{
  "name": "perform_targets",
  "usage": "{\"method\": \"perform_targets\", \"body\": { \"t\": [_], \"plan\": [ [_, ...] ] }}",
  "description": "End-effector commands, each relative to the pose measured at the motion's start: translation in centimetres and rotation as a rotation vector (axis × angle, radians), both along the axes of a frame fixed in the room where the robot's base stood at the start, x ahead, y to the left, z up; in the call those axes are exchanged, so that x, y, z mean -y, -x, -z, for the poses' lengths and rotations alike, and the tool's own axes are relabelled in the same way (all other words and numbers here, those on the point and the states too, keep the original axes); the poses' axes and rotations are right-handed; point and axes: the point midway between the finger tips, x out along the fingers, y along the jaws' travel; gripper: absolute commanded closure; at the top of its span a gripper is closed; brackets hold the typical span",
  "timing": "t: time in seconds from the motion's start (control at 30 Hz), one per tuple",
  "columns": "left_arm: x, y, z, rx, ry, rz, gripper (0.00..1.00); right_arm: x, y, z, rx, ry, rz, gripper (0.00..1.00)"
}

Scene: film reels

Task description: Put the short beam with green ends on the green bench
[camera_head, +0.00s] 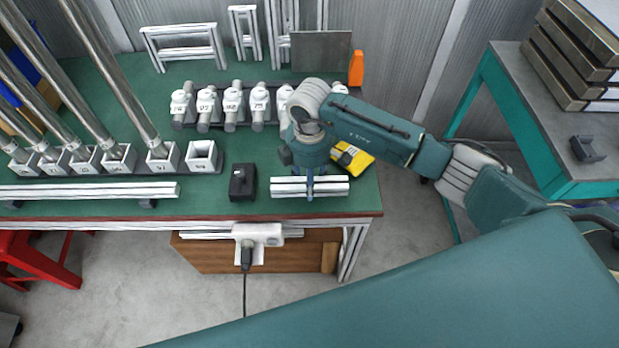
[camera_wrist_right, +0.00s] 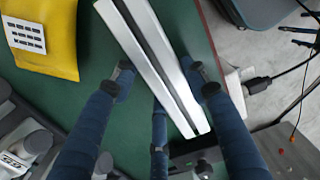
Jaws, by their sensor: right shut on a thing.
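A short silver beam (camera_head: 334,187) with a groove along it is at the front right of the green bench (camera_head: 225,205). I cannot make out green on its ends. My right gripper (camera_head: 310,188) comes down from above and is shut on the beam near its middle. In the right wrist view, its fingers (camera_wrist_right: 163,85) lie on both sides of the beam (camera_wrist_right: 142,50), with the green top below. I cannot tell whether the beam touches the bench. My left gripper is not in view.
A black box (camera_head: 242,182) stands just left of the beam, and a yellow device (camera_head: 352,158) lies behind it. A long silver beam (camera_head: 90,191) lies along the front left edge. Numbered white fittings (camera_head: 233,102) stand behind. A grey-topped table (camera_head: 540,120) is at right.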

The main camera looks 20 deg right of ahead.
Motion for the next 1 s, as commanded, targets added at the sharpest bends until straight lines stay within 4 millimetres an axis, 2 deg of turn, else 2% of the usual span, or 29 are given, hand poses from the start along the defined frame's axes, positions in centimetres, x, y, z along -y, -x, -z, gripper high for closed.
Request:
{"method": "perform_targets", "body": {
  "t": [0.37, 0.4, 0.47, 0.77, 0.87, 1.0],
  "plan": [
    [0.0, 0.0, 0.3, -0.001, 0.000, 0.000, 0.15, 0.0, -0.1, 0.4, 0.002, -0.001, 0.000, 0.92],
    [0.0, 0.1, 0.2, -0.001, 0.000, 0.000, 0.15, 0.0, -0.1, 0.3, 0.002, 0.000, 0.000, 0.48],
    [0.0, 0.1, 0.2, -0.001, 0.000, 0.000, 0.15, 0.0, -0.1, 0.3, 0.002, 0.000, 0.000, 0.37],
    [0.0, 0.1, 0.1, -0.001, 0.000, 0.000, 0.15, 0.0, -0.1, 0.1, 0.002, 0.000, 0.000, 0.37],
    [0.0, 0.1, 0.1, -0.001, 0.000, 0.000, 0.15, 0.0, -0.1, -0.5, 0.003, -0.001, 0.000, 0.37],
    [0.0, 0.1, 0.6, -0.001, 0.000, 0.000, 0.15, 0.0, -0.2, -2.8, 0.008, -0.002, -0.001, 0.37]
  ]
}}
